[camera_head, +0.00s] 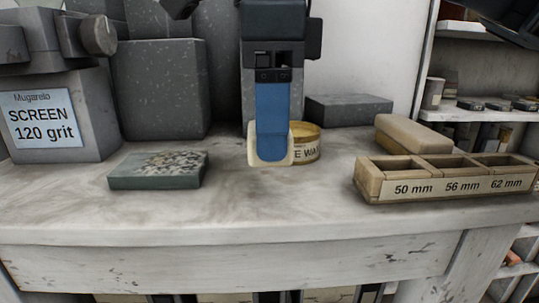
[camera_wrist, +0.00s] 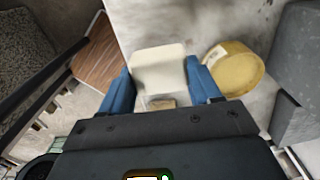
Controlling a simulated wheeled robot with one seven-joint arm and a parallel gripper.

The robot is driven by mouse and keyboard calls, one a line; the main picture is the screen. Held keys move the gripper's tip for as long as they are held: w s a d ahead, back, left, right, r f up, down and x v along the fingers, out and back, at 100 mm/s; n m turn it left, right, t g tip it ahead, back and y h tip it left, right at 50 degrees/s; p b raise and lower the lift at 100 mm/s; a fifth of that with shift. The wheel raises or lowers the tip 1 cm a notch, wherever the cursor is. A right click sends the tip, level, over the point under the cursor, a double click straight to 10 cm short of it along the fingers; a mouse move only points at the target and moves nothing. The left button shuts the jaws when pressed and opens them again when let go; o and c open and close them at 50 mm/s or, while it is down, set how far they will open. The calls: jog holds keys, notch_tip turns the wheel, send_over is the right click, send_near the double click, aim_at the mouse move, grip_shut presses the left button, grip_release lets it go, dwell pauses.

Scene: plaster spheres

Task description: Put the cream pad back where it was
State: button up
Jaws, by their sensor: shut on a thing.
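My gripper (camera_head: 271,150), pointing down over the bench, has its blue fingers on both sides of the cream pad (camera_head: 253,149). It is shut on the pad. In the wrist view, the pad (camera_wrist: 158,68) lies between the two blue fingers (camera_wrist: 160,95). In the head view the near finger hides most of the pad, and only its pale edges show. I cannot tell whether its lower edge touches the bench top.
A yellow wax tin (camera_head: 306,148) stands just right of and behind the pad. A speckled green block (camera_head: 157,169) lies to the left. A labelled three-compartment tray (camera_head: 376,190) and a tan block (camera_head: 412,133) are at right. The bench front (camera_head: 270,207) is clear.

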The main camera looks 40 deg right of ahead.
jog(key=shift+a+f, duration=0.1)
jog(key=shift+f, duration=1.9)
jog(key=shift+b, duration=0.35)
jog(key=shift+f, duration=0.2)
jog(key=o, duration=1.1)
jog(key=shift+r, duration=0.1)
jog(key=shift+o, duration=0.2)
jog(key=shift+r, duration=0.1)
notch_tip(320, 180, up, 12)
jog(key=shift+r+p, duration=0.1)
jog(key=shift+p, duration=0.8)
